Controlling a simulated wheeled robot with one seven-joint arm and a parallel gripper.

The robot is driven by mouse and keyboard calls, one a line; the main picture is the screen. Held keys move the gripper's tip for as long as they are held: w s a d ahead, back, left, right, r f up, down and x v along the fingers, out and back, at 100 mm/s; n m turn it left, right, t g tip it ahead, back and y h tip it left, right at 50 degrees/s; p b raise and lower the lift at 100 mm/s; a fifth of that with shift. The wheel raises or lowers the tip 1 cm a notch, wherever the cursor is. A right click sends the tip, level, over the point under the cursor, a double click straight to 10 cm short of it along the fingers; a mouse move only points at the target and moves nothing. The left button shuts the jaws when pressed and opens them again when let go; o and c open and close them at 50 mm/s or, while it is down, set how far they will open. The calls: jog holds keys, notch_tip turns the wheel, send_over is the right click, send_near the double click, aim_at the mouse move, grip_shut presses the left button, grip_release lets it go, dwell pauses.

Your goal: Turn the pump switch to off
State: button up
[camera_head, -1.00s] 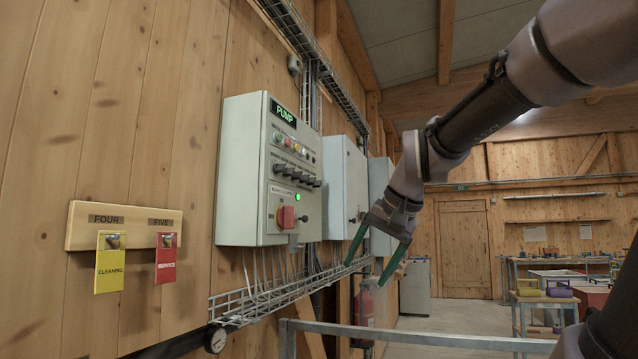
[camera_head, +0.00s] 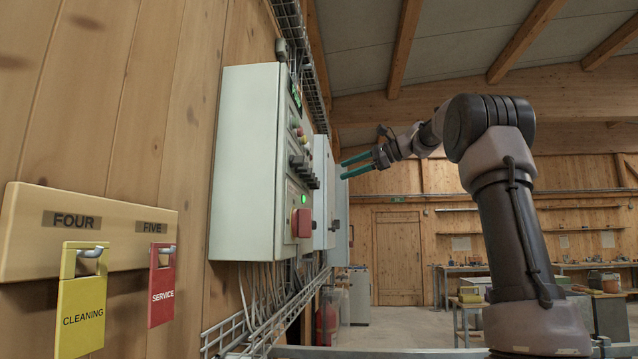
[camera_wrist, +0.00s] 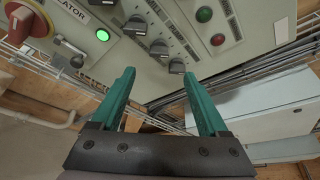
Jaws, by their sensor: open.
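My gripper (camera_head: 342,169) is open and empty, apart from the panel. Its green fingers (camera_wrist: 158,75) point toward the knobs, with the red switch off to their left.
A green lamp (camera_wrist: 102,35) is lit near the switch. More grey cabinets (camera_head: 324,190) stand beyond. A wire cable tray (camera_head: 270,325) runs below.

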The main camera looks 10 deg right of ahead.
aim_at(317, 180)
jog(key=x, duration=1)
jog(key=shift+w+a, duration=0.1)
jog(key=shift+a, duration=0.15)
grip_shut()
jog(key=shift+f, duration=0.1)
jog(key=shift+f+n+t+y, duration=0.1)
jog(key=shift+n+t+y, duration=0.15)
jog(key=shift+n+t, duration=0.6)
jog(key=shift+f+n+t+y, duration=0.1)
jog(key=shift+n+t+y, duration=0.1)
jog(key=shift+n, duration=1.3)
jog(key=shift+f+n+t+y, duration=0.1)
jog(key=shift+n+t+y, duration=0.15)
jog(key=shift+n+t, duration=0.6)
jog(key=shift+n, duration=0.5)
